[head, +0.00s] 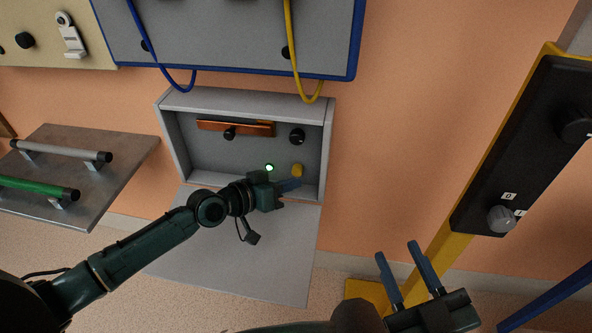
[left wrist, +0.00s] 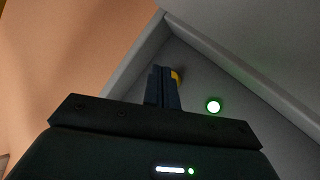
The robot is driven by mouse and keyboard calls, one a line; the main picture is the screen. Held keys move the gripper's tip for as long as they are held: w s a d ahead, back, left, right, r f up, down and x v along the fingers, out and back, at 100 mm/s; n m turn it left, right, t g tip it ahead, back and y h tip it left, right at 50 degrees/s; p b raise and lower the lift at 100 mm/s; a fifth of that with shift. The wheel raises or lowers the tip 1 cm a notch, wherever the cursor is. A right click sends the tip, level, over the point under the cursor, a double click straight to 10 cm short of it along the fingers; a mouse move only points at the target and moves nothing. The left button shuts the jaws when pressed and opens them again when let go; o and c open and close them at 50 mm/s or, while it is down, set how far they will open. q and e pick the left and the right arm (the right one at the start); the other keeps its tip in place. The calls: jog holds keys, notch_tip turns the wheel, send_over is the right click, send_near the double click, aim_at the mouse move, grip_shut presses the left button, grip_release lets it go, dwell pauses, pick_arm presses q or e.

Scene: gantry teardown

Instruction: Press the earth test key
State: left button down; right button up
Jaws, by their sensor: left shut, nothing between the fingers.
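The yellow key (head: 297,170) sits low on the right of the back panel inside an open grey wall box (head: 327,130). A lit green lamp (head: 269,167) is just left of it. My left gripper (head: 298,184) is shut and empty, its fingertips at or just in front of the key. In the left wrist view the shut fingers (left wrist: 164,72) hide most of the yellow key (left wrist: 177,76), and the green lamp (left wrist: 213,106) glows to the right. I cannot tell whether the fingertips touch the key. My right gripper (head: 396,262) is open and empty at the lower right.
The box also holds a copper bar (head: 236,128) and black knobs (head: 297,137). Its grey flap (head: 240,270) hangs open below. A blue-framed panel (head: 230,40) with blue and yellow cables is above. A shelf with handles (head: 100,165) is left; a yellow post with a black control box (head: 520,145) is right.

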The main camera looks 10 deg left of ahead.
pick_arm(q)
jog(key=shift+s, duration=0.1)
